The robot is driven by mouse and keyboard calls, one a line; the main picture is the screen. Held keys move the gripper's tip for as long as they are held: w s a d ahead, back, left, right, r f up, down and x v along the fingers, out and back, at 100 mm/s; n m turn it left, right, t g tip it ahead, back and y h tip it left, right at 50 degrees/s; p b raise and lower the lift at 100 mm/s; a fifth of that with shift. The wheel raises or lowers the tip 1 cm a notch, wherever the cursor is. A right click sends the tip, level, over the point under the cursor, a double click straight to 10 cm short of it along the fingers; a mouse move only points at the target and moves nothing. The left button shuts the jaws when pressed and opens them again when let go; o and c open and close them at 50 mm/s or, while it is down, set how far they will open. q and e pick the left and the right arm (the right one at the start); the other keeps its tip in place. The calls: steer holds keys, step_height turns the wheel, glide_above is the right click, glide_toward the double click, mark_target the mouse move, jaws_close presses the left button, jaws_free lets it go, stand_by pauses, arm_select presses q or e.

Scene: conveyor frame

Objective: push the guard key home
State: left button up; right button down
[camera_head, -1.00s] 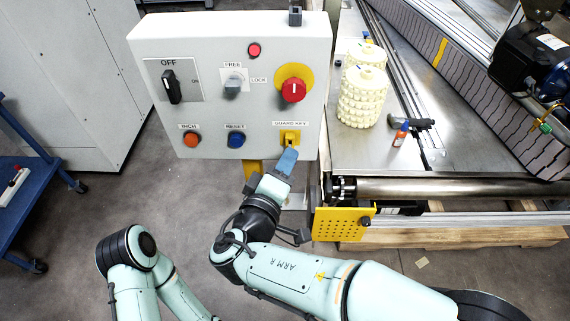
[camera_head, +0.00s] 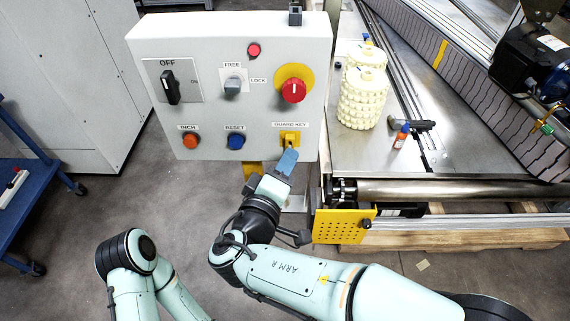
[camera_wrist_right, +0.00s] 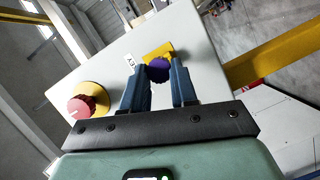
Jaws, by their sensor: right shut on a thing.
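The guard key switch is a yellow block (camera_head: 290,137) under the GUARD KEY label, low on the right of the light grey control box (camera_head: 213,107). In the right wrist view the yellow block (camera_wrist_right: 160,50) shows behind a dark purple, ridged key head (camera_wrist_right: 158,69). My right gripper (camera_wrist_right: 157,74) is shut on this key head, with one blue finger on each side. In the head view my right gripper (camera_head: 287,158) is just below and in front of the block. Its fingers hide the key there, and how deep the key sits cannot be told. My left gripper is out of view.
A red knob (camera_head: 293,91) on a yellow disc is above the switch, with a blue RESET button (camera_head: 236,141) to the left. A yellow perforated plate (camera_head: 338,226) is close by my right wrist.

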steer(key=shift+w, duration=0.2)
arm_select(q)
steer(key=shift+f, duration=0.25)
arm_select(e)
steer(key=shift+w, duration=1.05)
steer(key=c, duration=0.8)
jaws_free()
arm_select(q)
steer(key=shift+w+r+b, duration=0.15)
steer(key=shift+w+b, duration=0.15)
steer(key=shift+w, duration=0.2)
arm_select(e)
steer(key=v, duration=1.3)
steer(key=shift+s, duration=0.15)
